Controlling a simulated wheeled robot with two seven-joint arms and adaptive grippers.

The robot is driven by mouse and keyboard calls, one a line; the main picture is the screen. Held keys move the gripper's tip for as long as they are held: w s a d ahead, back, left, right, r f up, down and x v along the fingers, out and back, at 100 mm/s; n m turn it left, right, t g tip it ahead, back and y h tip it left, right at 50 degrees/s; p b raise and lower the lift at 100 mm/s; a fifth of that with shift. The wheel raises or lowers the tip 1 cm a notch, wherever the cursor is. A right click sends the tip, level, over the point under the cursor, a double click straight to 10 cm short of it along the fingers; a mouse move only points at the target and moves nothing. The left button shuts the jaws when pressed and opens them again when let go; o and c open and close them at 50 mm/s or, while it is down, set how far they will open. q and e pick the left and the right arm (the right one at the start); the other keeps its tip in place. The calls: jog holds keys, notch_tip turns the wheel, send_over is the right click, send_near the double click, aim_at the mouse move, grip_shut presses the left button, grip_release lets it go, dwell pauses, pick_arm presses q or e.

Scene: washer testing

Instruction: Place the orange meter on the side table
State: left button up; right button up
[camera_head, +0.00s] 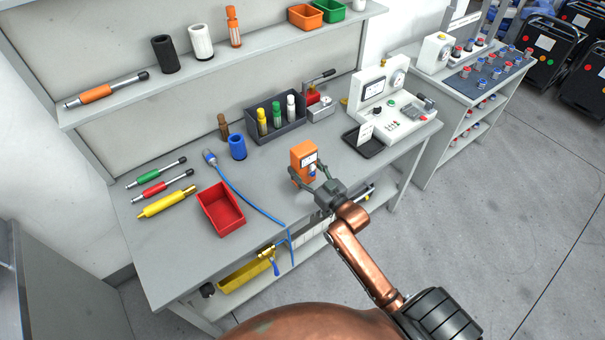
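The orange meter (303,155) stands upright near the front edge of the workbench (262,178), with a small pale display and a blue part on its front. My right gripper (308,171) is at the meter, its fingers spread wide on either side of it; whether they touch it is not clear. The side table (440,85) is likely the smaller grey one at the upper right, with shelves below. It is apart from the workbench, across a narrow gap. My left gripper is not in view.
On the side table are a white device (433,54) and a dark mat (487,72) with several knobs. A white test panel (390,112) and black tray (363,141) stand right of the meter. A red bin (221,209) and blue cable (250,200) lie left.

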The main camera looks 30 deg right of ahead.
aim_at(303, 173)
jog(key=shift+w+f, duration=0.15)
jog(key=shift+w, duration=0.15)
jog(key=shift+w+d+f+b, duration=0.15)
jog(key=shift+f+b, duration=0.1)
jog(key=shift+f, duration=0.7)
jog(key=shift+w+f+b, duration=0.1)
jog(key=shift+f+b, duration=0.15)
jog(key=shift+f, duration=0.65)
jog(key=shift+f, duration=0.1)
jog(key=o, duration=1.8)
jog(key=shift+f, duration=0.15)
jog(key=shift+o, duration=0.2)
jog(key=s, duration=1.2)
jog(key=shift+d+p, duration=0.4)
jog(key=shift+d, duration=0.05)
